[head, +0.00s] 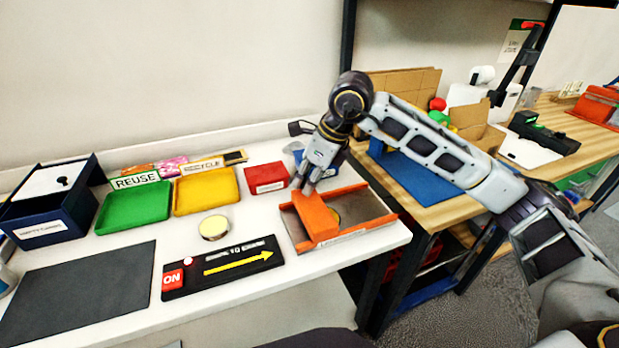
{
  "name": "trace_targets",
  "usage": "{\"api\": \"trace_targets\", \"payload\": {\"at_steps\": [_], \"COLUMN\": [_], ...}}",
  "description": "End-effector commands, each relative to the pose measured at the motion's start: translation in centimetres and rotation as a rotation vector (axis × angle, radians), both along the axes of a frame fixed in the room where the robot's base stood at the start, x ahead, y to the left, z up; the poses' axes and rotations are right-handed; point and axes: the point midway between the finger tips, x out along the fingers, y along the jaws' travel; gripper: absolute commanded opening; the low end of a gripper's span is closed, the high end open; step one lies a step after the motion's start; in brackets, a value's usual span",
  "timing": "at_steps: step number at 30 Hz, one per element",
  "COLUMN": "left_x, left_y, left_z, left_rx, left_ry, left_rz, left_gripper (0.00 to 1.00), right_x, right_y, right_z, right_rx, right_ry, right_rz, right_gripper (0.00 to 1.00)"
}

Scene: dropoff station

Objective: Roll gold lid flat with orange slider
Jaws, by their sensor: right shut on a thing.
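The orange slider (316,216) is a block set across a flat metal tray with orange edges (362,210) at the right end of the white table. My right gripper (304,188) is shut on the slider's far end from above. A round gold piece (336,214) shows partly at the slider's right side, on the tray; the slider or its shadow hides some of it. A second round gold lid (214,227) lies on the table left of the tray. My left gripper is not in view.
Left of the tray are a black panel with a yellow arrow (240,262) and a red ON button (173,280), a yellow tray (206,191), a green tray (133,208), a red box (266,178) and a dark blue bin (52,215). A dark mat (80,290) covers the front left.

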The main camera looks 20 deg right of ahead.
Motion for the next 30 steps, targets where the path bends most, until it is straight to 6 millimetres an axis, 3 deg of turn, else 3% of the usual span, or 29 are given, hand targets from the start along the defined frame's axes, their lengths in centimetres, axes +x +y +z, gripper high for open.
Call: {"api": "trace_targets", "payload": {"at_steps": [1,6,20,30], "left_x": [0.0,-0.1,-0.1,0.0], "left_y": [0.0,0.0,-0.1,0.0], "left_z": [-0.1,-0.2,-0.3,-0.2], "left_rx": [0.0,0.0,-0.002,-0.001], "left_ry": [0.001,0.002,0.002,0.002], "left_rz": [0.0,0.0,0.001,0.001], "left_gripper": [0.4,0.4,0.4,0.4], "right_x": [0.0,0.0,-0.1,-0.9], "right_y": [0.0,0.0,-0.2,-1.1], "right_z": [0.0,0.0,0.4,3.6], "right_rx": [0.001,0.001,0.0,0.001], "right_ry": [-0.001,-0.001,-0.001,-0.003], "right_rz": [0.001,0.0,0.0,-0.001], "right_gripper": [0.28,0.48,0.48,0.48]}}
